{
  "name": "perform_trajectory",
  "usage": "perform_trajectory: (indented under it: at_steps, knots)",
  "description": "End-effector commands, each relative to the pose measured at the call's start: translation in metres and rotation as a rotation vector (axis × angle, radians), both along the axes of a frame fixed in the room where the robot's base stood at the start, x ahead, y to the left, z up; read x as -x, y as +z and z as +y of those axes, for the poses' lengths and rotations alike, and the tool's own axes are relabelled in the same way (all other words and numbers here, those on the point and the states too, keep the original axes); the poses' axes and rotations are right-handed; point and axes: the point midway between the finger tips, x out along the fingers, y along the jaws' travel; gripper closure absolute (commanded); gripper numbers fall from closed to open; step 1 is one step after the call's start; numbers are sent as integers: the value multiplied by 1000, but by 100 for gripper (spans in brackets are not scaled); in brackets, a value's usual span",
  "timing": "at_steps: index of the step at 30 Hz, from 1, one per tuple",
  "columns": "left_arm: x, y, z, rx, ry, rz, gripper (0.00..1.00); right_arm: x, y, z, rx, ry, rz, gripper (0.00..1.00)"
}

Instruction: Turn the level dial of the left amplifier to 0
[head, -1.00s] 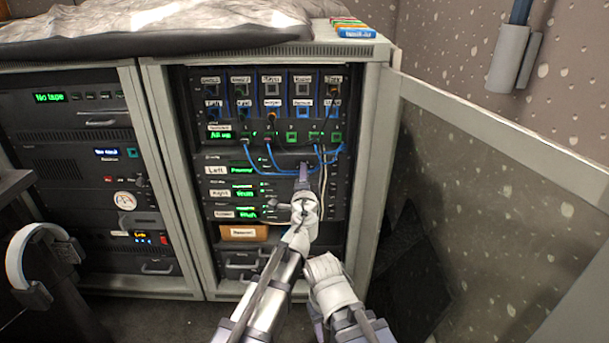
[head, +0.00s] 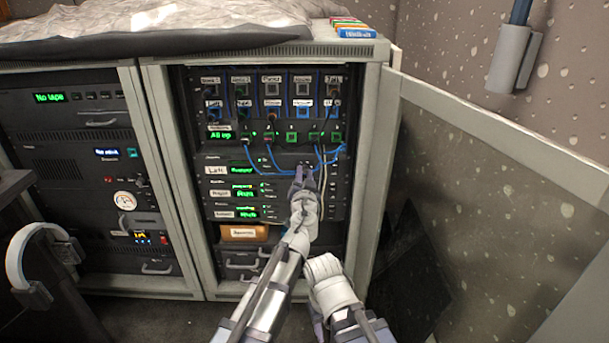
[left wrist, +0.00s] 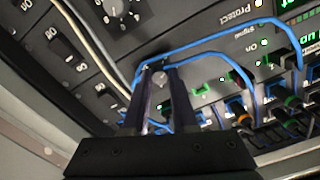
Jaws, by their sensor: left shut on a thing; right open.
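The left amplifier (head: 217,169), with a white "Left" label and a green display, sits in the open rack. My left gripper (head: 304,172) reaches up to the right end of its front panel. In the left wrist view, its two dark fingers (left wrist: 161,88) are shut on a small grey round level dial (left wrist: 160,78). The fingers hide most of the dial, and I cannot read its setting. My right gripper (head: 323,268) is low in front of the rack, apart from it and holding nothing visible; its fingertips are hard to make out.
Blue patch cables (head: 265,168) hang above and across the left amplifier; one loops beside my left fingers in the left wrist view (left wrist: 215,52). The right amplifier (head: 220,193) is just below. The open rack door (head: 500,200) stands to the right.

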Motion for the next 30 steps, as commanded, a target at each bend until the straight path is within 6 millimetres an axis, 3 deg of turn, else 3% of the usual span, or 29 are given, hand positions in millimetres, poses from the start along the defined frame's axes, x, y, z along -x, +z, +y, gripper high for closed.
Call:
perform_trajectory:
  at_steps: [15, 30]
  knots:
    - [1, -1, 0, 354, 0, 1, 100, 0, 0, 0, 0, 0, 0, 50]
    - [2, -1, 0, 441, 0, 1, 100, 0, 0, 0, 0, 0, 0, 50]
